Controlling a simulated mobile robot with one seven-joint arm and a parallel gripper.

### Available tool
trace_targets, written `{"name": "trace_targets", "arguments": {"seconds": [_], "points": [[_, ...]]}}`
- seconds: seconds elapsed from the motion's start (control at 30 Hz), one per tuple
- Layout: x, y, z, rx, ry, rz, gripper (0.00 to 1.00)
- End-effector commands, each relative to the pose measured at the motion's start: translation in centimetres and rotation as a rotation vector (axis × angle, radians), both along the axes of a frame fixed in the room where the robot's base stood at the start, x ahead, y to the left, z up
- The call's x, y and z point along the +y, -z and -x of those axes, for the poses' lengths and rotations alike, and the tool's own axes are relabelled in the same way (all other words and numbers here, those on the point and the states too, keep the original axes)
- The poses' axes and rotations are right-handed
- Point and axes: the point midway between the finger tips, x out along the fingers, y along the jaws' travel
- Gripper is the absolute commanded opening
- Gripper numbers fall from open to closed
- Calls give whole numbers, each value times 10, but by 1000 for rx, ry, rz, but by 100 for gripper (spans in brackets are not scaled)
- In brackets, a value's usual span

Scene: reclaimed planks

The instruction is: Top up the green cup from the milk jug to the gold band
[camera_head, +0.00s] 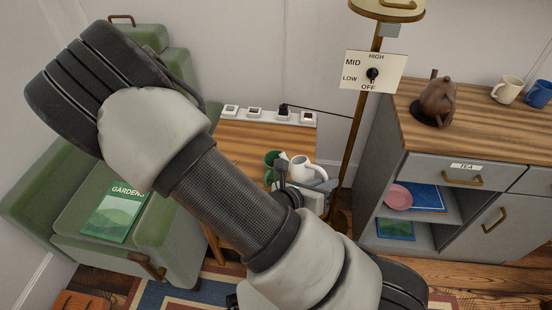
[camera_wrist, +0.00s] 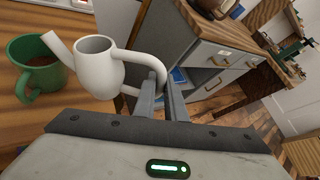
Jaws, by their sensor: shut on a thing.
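The green cup (camera_wrist: 36,72) stands upright on the wooden side table in the wrist view, with something brown inside. It also shows in the head view (camera_head: 271,158), partly hidden. The white milk jug (camera_wrist: 97,70) is close to the right of the cup, its long spout pointing toward the cup's rim. It looks about upright; the head view shows it too (camera_head: 303,166). My gripper (camera_wrist: 168,98) is shut on the jug's handle. I cannot tell whether the jug's base touches the table. No milk stream shows, and I cannot make out the gold band.
The side table (camera_head: 240,141) has a white strip of sockets (camera_head: 268,115) along its back. A brass lamp pole (camera_head: 364,110) rises just right of it. A grey cabinet (camera_head: 376,180) bears a brown teapot (camera_head: 438,100) and mugs. A green armchair (camera_head: 165,245) stands left.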

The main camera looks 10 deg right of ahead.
Motion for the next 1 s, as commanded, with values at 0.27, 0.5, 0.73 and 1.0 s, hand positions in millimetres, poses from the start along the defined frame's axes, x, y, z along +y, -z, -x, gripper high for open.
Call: {"name": "trace_targets", "arguments": {"seconds": [0.27, 0.5, 0.73, 1.0], "points": [[1, -4, -2, 13, 1, 9, 0], [1, -7, -4, 25, 2, 15, 0], [2, -9, -6, 38, 0, 21, 0], [3, -12, -7, 52, 2, 28, 0]]}}
